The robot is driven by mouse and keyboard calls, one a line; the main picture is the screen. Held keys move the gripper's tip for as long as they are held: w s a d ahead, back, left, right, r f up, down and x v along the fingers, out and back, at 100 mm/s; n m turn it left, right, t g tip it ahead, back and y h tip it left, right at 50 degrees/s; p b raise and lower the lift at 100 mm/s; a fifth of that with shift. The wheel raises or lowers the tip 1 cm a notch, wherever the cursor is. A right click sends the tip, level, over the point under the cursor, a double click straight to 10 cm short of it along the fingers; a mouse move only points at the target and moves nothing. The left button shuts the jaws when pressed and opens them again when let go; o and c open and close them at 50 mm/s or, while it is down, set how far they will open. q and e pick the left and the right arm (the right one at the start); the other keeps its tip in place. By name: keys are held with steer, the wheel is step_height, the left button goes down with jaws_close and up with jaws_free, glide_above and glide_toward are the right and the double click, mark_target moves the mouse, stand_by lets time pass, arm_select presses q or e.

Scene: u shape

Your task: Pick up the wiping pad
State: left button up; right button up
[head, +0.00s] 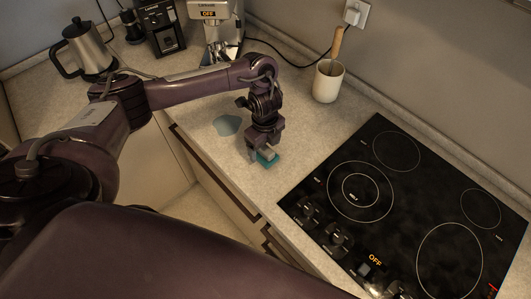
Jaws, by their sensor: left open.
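The wiping pad (269,161) is a small teal block with a paler top, lying on the beige counter near its front edge. My left gripper (265,152) points down right over the pad, with its fingers at the pad's paler top. The fingers are open; whether they touch the pad I cannot tell. The gripper hides part of the pad. My right gripper is not in the head view.
A bluish puddle (227,125) lies on the counter (205,98) left of the pad. A black cooktop (395,215) is at right, a cream holder (328,82) behind. A kettle (88,48), a black grinder (160,27) and a coffee machine (215,30) stand at the back.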

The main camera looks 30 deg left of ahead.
mark_target(266, 148)
arm_select(q)
steer(key=shift+f, duration=1.1)
steer(key=c, duration=1.1)
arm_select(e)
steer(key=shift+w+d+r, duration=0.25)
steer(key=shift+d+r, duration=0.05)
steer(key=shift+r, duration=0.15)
arm_select(q)
steer(key=shift+w+r, duration=0.1)
steer(key=shift+r, duration=0.55)
step_height(266, 148, up, 19)
steer(key=p, duration=0.3)
steer(key=shift+f, duration=0.1)
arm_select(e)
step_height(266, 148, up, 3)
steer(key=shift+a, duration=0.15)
